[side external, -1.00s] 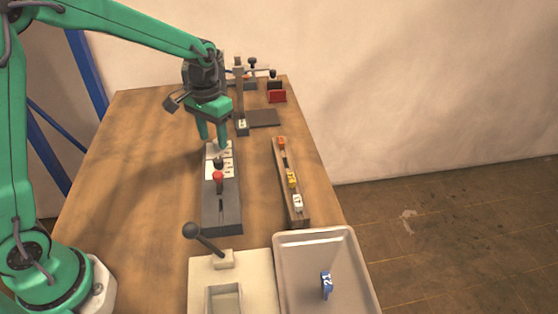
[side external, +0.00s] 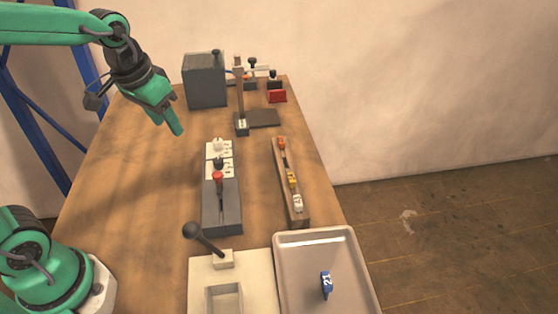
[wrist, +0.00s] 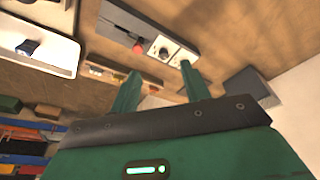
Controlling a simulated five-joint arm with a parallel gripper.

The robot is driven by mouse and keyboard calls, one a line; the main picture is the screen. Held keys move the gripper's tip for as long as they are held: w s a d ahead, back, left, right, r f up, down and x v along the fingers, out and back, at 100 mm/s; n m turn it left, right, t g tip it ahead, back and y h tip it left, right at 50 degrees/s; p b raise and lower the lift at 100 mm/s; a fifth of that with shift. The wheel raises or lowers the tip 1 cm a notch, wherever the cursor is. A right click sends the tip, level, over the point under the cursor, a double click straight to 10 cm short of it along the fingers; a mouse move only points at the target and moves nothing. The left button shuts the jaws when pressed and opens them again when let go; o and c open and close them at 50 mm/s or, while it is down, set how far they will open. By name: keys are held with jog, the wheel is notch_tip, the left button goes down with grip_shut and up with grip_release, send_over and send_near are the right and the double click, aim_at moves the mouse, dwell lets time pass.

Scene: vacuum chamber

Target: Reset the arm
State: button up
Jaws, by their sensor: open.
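My gripper (side external: 176,130) hangs in the air above the left part of the wooden table, tilted, left of the dark grey block with the white plates (side external: 222,172). In the wrist view my gripper (wrist: 160,72) shows two green fingers spread apart with nothing between them. The block carries a red knob (side external: 218,176), a black knob (side external: 218,161) and a white knob (side external: 218,144). It also shows at the top of the wrist view. My gripper touches none of these.
A grey box (side external: 205,82) and a stand with a post (side external: 239,90) are at the back. A wooden rail (side external: 284,160) holds small coloured blocks. A tray (side external: 300,250) with a blue tag (side external: 326,284) and a lever (side external: 205,240) are in front. The table's left side is clear.

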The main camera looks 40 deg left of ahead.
jog(key=s+r+t, duration=0.1)
jog(key=s+t, duration=0.1)
jog(key=s, duration=0.7)
jog(key=shift+s+r, duration=0.2)
dwell(1.9)
